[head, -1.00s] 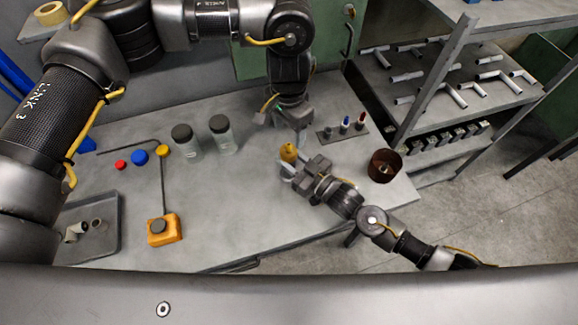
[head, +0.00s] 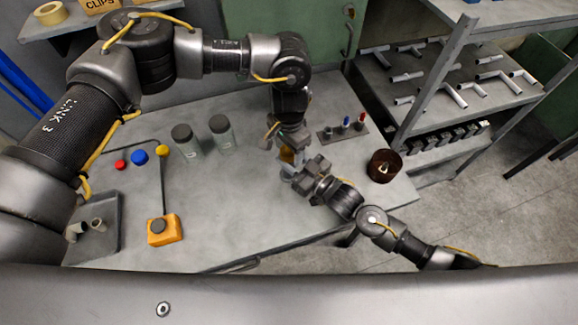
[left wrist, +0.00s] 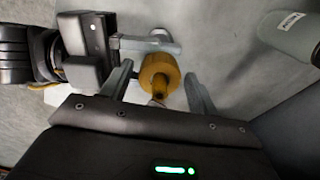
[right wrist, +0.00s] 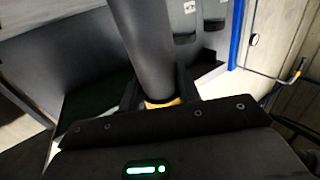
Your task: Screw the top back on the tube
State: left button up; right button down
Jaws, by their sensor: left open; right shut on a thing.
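A yellow-orange cylinder (left wrist: 158,75) is held upright by my right gripper (head: 292,172), which comes in from the lower right and is shut on it. In the head view the cylinder (head: 287,156) is mostly covered by my left gripper (head: 288,150). My left gripper is open above it, one finger on each side, with gaps showing in the left wrist view. In the right wrist view a thick dark grey cylinder (right wrist: 147,45) stands between the right fingers, with an orange edge (right wrist: 160,103) at its end. I cannot tell top from tube there.
Two clear jars with dark lids (head: 187,145) stand left of the grippers. Left of them are red (head: 120,164) and blue (head: 140,157) caps, an orange box (head: 165,230) and a tray (head: 117,215). A small rack (head: 330,134) and brown can (head: 373,168) are right.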

pick_arm(q)
jog(key=c, duration=1)
jog(key=m, duration=0.3)
jog(key=o, duration=1.1)
jog(key=shift+r, duration=2.25)
